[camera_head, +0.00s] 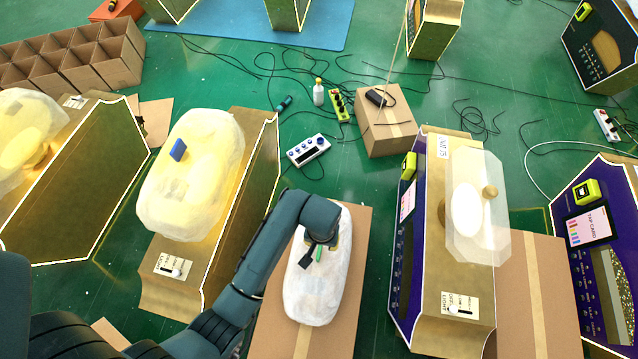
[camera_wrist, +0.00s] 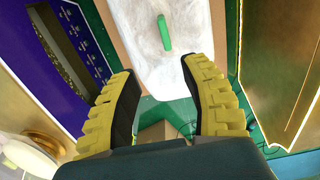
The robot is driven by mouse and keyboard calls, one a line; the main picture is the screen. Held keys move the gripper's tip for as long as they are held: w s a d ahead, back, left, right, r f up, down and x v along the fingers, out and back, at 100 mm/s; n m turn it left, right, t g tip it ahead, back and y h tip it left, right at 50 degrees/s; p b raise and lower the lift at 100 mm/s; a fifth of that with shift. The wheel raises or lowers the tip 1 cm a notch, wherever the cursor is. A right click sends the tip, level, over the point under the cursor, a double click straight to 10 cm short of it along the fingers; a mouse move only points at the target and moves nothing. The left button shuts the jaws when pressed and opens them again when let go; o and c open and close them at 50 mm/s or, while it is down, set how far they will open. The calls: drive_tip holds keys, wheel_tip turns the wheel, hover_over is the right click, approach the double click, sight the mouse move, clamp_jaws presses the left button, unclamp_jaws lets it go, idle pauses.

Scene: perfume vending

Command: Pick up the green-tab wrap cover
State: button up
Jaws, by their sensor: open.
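The white translucent wrap cover with the green tab (camera_head: 318,290) lies on a cardboard box in the middle of the head view. Its green tab (camera_wrist: 164,34) stands out near the top centre of the wrist view, and the wrap (camera_wrist: 195,22) spreads around it. My gripper (camera_wrist: 166,88) is open, with its two yellow ribbed fingers apart and nothing between them. In the head view my gripper (camera_head: 322,246) is over the upper part of the cover, close to the tab. Whether a finger touches the wrap cannot be told.
A gold machine with a blue-tab wrap cover (camera_head: 190,185) stands to the left. A purple and gold machine (camera_head: 430,290) with a clear cover stands to the right.

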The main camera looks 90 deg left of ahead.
sight(319, 251)
wheel_tip(319, 251, down, 11)
drive_tip(key=b, duration=0.5)
drive_tip(key=shift+f+b, duration=0.15)
drive_tip(key=shift+b, duration=0.15)
drive_tip(key=f+b, duration=0.2)
drive_tip(key=f, duration=0.1)
drive_tip(key=f+b, duration=0.2)
drive_tip(key=shift+s+a+f, duration=0.15)
drive_tip(key=shift+s+a, duration=0.2)
clamp_jaws()
